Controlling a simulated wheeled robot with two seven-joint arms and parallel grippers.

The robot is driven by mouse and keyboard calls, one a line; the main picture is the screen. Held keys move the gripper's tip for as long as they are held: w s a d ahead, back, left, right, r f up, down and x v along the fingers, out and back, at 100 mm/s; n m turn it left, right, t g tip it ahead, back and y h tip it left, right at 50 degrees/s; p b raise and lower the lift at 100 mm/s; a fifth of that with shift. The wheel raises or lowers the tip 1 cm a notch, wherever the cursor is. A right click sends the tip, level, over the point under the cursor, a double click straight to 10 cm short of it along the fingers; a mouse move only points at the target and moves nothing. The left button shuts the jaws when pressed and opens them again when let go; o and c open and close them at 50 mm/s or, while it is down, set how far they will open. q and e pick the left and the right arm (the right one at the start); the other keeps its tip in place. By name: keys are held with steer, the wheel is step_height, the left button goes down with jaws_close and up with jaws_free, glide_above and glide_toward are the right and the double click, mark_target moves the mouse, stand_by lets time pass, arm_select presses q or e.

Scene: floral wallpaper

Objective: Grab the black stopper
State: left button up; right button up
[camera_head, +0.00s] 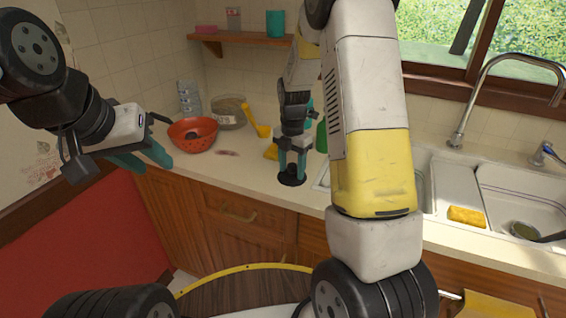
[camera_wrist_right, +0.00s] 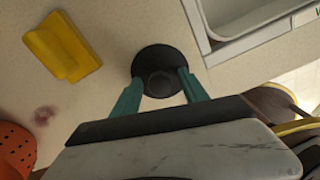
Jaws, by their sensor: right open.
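The black stopper (camera_wrist_right: 157,66) is a round black disc with a raised centre knob, lying on the counter. In the head view it (camera_head: 291,180) shows just below my right gripper (camera_head: 292,165). In the right wrist view my right gripper (camera_wrist_right: 160,88) is open, with one green finger on each side of the stopper's near part. I cannot tell whether the fingers touch it. My left gripper (camera_head: 146,158) hangs at the left, away from the stopper, with its two green fingers seen edge-on.
A red colander (camera_head: 193,136) with something dark inside stands on the counter (camera_head: 225,172) at the left. The sink (camera_head: 455,185) holds a yellow sponge (camera_head: 467,215). The counter's front edge is close to the stopper.

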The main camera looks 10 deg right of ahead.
jaws_close()
steer(key=shift+r, duration=0.2)
